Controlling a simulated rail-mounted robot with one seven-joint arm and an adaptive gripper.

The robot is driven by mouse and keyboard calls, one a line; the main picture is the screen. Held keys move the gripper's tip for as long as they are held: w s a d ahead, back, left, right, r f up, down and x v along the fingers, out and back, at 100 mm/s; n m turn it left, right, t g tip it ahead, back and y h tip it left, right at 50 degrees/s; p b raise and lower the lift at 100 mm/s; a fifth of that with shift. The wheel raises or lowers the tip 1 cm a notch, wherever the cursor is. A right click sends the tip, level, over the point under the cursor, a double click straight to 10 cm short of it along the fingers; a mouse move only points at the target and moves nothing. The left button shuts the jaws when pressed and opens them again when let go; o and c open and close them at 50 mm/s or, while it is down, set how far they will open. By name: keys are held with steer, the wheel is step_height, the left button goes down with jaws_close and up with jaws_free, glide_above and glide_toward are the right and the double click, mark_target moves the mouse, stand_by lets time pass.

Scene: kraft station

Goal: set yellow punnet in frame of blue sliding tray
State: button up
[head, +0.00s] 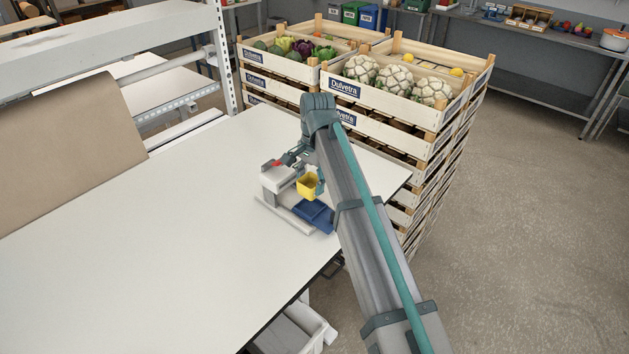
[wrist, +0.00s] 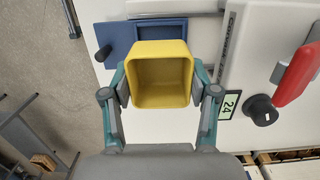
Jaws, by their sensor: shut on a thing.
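The yellow punnet (head: 307,187) is an open, empty square tub. My gripper (wrist: 160,88) is shut on it, with one finger at each side in the wrist view, where the punnet (wrist: 160,98) shows its inside. The blue sliding tray (head: 314,215) sits at the front of a white machine on the table, below the punnet in the head view. In the wrist view the tray (wrist: 118,40) shows beyond the punnet, which hides part of it. The punnet looks held above the tray; the exact height gap cannot be told.
Stacked wooden crates (head: 400,95) with vegetables stand behind the table. The white table (head: 130,260) is clear to the left.

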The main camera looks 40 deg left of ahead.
steer(key=shift+f+b, duration=1.3)
steer(key=shift+f, duration=1.35)
steer(key=shift+f+p, duration=0.5)
steer(key=shift+f, duration=0.2)
stand_by(0.6)
steer(key=o, duration=1.1)
steer(key=shift+c, duration=0.2)
steer(key=shift+r, duration=0.1)
steer(key=shift+r+p, duration=2.35)
steer(key=shift+r, duration=1.6)
